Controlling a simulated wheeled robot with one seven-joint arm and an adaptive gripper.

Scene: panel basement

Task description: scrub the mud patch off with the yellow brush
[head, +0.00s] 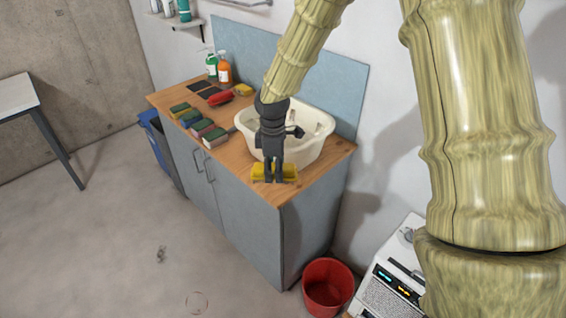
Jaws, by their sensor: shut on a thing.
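My gripper (274,181) points down at the near right end of the wooden counter top. It is shut on a yellow brush (289,172), whose yellow body shows on both sides of the fingers. The brush is at the counter surface; I cannot tell whether it touches the wood. I cannot make out a mud patch on the counter; the brush, gripper and basin hide part of the top. A small dark mark (161,254) lies on the floor, and I cannot tell what it is.
A cream basin (313,151) stands right behind my gripper. Several sponges (190,118), a red brush (220,99) and another yellow item (244,90) lie along the counter (163,99). Soap bottles (224,71) stand at the back. A red bucket (328,284) is on the floor.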

